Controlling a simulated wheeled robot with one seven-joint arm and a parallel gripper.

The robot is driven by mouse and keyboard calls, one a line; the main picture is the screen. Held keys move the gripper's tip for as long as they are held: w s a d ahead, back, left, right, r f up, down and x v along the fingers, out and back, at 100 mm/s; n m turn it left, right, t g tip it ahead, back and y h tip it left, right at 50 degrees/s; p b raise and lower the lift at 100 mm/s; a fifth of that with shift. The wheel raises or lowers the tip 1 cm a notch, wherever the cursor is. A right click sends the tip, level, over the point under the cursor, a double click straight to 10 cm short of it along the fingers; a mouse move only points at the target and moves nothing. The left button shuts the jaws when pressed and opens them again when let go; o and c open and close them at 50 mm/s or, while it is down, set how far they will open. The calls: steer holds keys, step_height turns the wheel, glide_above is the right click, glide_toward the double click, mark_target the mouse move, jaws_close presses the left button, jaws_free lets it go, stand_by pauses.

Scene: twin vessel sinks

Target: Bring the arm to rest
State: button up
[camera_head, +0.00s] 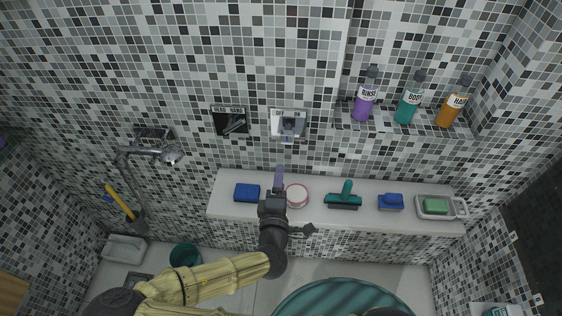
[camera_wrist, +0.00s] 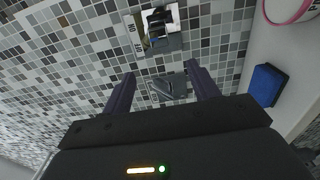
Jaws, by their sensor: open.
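My arm reaches up from the bottom of the head view, and my gripper (camera_head: 279,176) is in front of the tiled wall, over the white ledge. In the wrist view, the two purple fingers of my gripper (camera_wrist: 162,84) stand wide apart. Nothing is held between them. A dark wall plate (camera_wrist: 168,87) shows beyond the gap, and a lighter wall plate (camera_wrist: 157,30) shows above it. In the head view the fingers overlap one another, and my gripper hides a little of the ledge.
The ledge (camera_head: 408,219) carries a blue block (camera_head: 247,192), a round pink-rimmed item (camera_head: 297,195), a teal squeegee (camera_head: 345,197), a blue brush (camera_head: 390,202) and a green bar in a dish (camera_head: 436,206). Bottles, including a purple one (camera_head: 364,102), stand in a niche. A shower fixture (camera_head: 170,155) juts out left.

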steer(key=s+d+f+m+g+h, duration=0.3)
steer(key=d+f+m+g, duration=0.5)
steer(key=d+m+g, duration=0.3)
steer(key=s+d+r+m+g+y, duration=0.1)
steer(key=s+d+r+m+g, duration=0.1)
steer(key=r, duration=0.6)
steer(key=s+d+r+m+g+y, duration=0.2)
steer(key=s+d+r+m, duration=0.2)
steer(key=r, duration=0.4)
steer(key=shift+s+d+m+y, duration=0.35)
steer(key=shift+s+d, duration=0.2)
steer(key=shift+d, duration=0.4)
